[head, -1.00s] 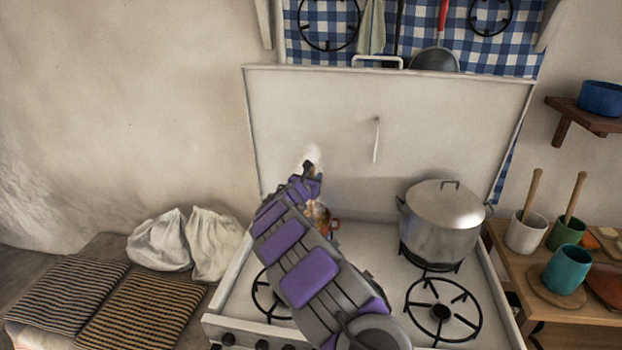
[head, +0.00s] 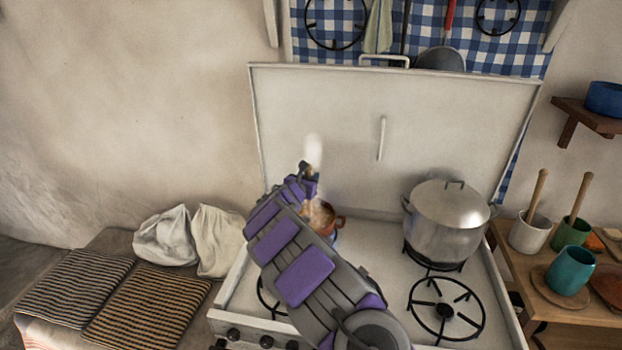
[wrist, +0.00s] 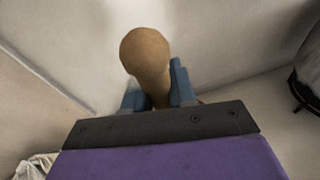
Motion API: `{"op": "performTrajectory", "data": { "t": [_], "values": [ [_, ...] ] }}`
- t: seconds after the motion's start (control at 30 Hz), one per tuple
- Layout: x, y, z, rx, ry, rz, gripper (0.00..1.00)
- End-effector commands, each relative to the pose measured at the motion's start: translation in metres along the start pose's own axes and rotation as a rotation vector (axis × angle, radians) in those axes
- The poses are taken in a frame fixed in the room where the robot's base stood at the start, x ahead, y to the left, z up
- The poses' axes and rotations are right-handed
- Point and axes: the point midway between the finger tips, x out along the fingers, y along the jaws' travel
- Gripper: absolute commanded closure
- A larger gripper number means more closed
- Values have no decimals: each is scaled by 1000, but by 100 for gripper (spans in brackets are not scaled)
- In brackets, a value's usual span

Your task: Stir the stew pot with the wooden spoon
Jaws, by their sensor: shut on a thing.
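My gripper (wrist: 158,92) is shut on the wooden spoon (wrist: 146,50); its rounded tan end rises between the blue-grey fingers in the wrist view. In the head view my gripper (head: 308,176) is above the back left of the stove, and the spoon is mostly hidden. A small reddish-brown pot (head: 338,221), likely the stew pot, shows partly behind my arm at the back left of the stove, with pale steam above. I cannot tell whether the spoon's lower end is in it.
A large lidded metal pot (head: 447,220) stands on the back right burner. The front right burner (head: 446,310) is bare. The raised stove lid (head: 330,105) stands behind. A side table at right holds cups (head: 569,270); a cloth bag (head: 218,240) lies left.

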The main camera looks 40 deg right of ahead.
Motion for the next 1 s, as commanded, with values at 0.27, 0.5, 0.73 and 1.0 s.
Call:
{"op": "performTrajectory", "data": {
  "t": [0.27, 0.5, 0.73, 1.0],
  "values": [
    [-1, -1, 0, 0, 0, -1, 100],
    [-2, -1, 3, 0, -1, -1, 100],
    [-7, -1, 17, -1, -3, -1, 100],
    [-12, -2, 33, -1, -3, -3, 100]
  ]
}}
